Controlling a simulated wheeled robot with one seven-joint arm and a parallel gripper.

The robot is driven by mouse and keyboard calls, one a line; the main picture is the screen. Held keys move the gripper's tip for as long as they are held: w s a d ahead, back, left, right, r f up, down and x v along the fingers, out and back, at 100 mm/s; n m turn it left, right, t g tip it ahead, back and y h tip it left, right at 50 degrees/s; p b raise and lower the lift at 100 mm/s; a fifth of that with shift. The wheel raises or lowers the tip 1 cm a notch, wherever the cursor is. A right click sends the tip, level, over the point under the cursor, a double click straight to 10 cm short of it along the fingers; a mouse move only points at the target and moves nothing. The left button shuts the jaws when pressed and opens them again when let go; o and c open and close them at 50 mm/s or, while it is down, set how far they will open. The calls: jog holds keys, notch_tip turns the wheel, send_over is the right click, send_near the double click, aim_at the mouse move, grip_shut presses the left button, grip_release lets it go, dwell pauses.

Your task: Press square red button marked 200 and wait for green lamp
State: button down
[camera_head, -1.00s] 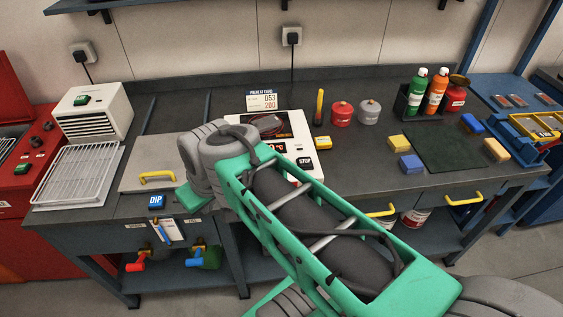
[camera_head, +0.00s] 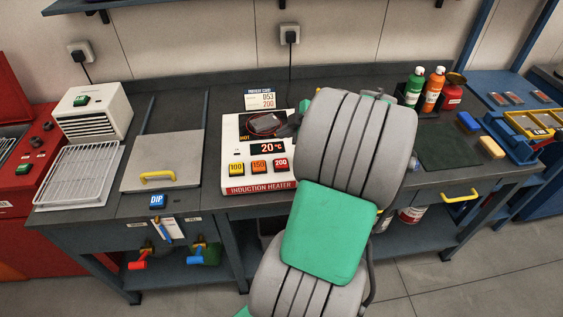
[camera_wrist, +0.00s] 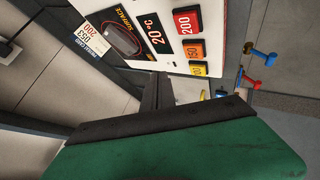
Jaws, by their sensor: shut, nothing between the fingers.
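The induction heater (camera_head: 230,150) is a white box on the bench with a display (camera_head: 268,148) reading 20 °C. Its square red button marked 200 (camera_head: 281,164) is rightmost in the row, beside an orange 150 button (camera_head: 258,166) and a yellow 100 button (camera_head: 236,168). The red button also shows at the top of the wrist view (camera_wrist: 187,21). My gripper (camera_wrist: 160,77) is shut and empty, its dark fingers pointing at the heater, apart from the red button. My arm hides most of the gripper in the head view and the heater's right side. I see no lit green lamp.
A card reading 053 and 200 (camera_head: 260,100) stands behind the heater. A dark part (camera_head: 265,123) lies on the heater's top. A grey plate with a yellow handle (camera_head: 157,177) and a wire rack (camera_head: 80,175) lie left. Bottles (camera_head: 435,88) stand right.

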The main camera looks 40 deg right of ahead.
aim_at(284, 164)
notch_tip(284, 164, down, 8)
jog(key=b, duration=0.5)
jog(key=shift+f, duration=0.4)
jog(key=shift+f+b, duration=0.15)
jog(key=shift+b, duration=0.3)
dwell(1.1)
jog(key=shift+f+b, duration=0.25)
jog(key=shift+b, duration=0.3)
jog(key=shift+f+b, duration=0.55)
jog(key=shift+b, duration=0.1)
dwell(0.5)
jog(key=shift+r, duration=0.15)
jog(key=shift+r+p, duration=0.3)
jog(key=shift+r, duration=0.5)
